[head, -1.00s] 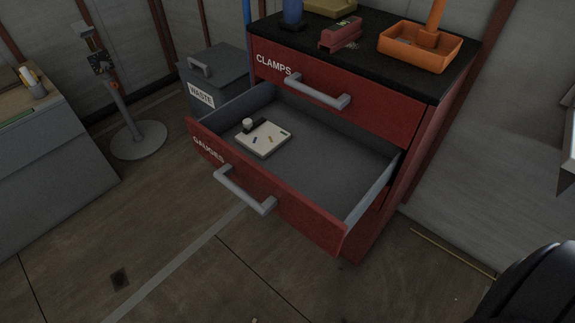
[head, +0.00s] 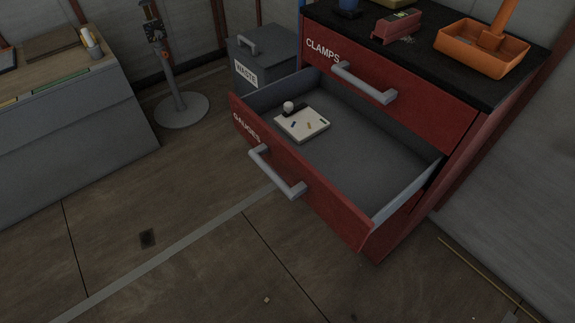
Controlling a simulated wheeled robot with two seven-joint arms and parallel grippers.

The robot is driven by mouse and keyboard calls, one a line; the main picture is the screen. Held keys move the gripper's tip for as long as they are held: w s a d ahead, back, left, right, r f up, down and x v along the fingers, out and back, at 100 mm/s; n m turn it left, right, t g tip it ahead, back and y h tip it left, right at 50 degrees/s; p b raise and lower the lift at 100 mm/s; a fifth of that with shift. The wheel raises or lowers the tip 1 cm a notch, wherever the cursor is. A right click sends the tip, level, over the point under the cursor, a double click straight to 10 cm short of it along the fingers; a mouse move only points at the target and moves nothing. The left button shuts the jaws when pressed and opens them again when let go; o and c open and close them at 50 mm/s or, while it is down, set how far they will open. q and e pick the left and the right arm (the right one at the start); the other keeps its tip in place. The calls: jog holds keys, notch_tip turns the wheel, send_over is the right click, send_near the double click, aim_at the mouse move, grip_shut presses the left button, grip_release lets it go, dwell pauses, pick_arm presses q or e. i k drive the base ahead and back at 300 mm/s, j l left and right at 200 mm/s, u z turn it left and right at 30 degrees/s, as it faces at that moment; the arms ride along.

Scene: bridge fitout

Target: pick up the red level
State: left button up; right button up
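The red level (head: 397,26) rests on the black top of the red drawer cabinet (head: 447,146), near the top edge of the head view. It is a short red block with a small yellow-green spot on its upper side. Neither of my grippers shows in the head view.
The GAUGES drawer (head: 303,183) is pulled open and holds a white tray (head: 302,125) with small items. The CLAMPS drawer (head: 392,83) is shut. An orange bin (head: 482,50) stands right of the level. A grey waste bin (head: 265,58) stands left of the cabinet. The floor in front is clear.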

aim_at(391, 29)
jog(key=i+j+z, duration=0.45)
jog(key=j, duration=0.15)
jog(key=i+j+z, duration=0.3)
jog(key=j+z, duration=0.15)
jog(key=j, duration=0.2)
jog(key=i+j+z, duration=0.2)
jog(key=j, duration=0.2)
jog(key=j+z, duration=0.2)
jog(key=j, duration=0.2)
